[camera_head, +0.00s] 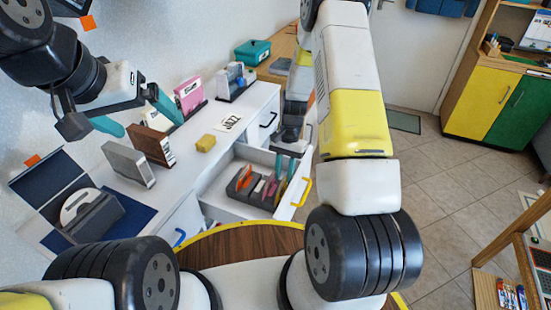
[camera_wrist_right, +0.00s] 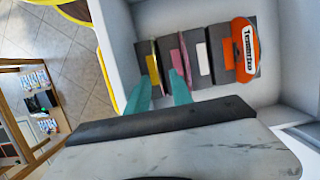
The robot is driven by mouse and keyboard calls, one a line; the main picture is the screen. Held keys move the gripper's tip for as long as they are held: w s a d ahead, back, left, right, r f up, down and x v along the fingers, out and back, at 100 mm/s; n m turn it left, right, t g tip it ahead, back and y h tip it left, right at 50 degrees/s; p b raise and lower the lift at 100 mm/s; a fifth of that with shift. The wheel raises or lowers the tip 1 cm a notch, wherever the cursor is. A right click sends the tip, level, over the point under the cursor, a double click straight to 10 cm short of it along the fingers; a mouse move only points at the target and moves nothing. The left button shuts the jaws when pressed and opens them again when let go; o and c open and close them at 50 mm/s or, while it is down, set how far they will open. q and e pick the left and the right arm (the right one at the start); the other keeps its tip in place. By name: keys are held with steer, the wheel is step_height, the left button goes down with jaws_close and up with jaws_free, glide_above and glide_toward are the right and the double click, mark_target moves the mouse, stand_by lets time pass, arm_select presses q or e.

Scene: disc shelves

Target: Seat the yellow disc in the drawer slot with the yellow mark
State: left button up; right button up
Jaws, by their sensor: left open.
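The open drawer (camera_head: 235,208) holds a dark slotted rack (camera_wrist_right: 205,50). In the right wrist view, a thin yellow disc (camera_wrist_right: 156,57) stands nearly edge-on in the rack beside the yellow mark (camera_wrist_right: 152,70). I cannot tell how deep it sits. My right gripper (camera_wrist_right: 159,76) has its teal fingers apart, one on each side of the disc's near end. In the head view, the right gripper (camera_head: 285,168) is over the drawer's right end. My left gripper (camera_head: 134,115) is open and empty above the white counter, far from the drawer.
The rack also holds a pink disc (camera_wrist_right: 182,54) and an orange disc (camera_wrist_right: 245,48) with a label. The drawer has a yellow handle (camera_head: 302,192).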

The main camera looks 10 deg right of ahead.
steer(key=shift+v, duration=2.75)
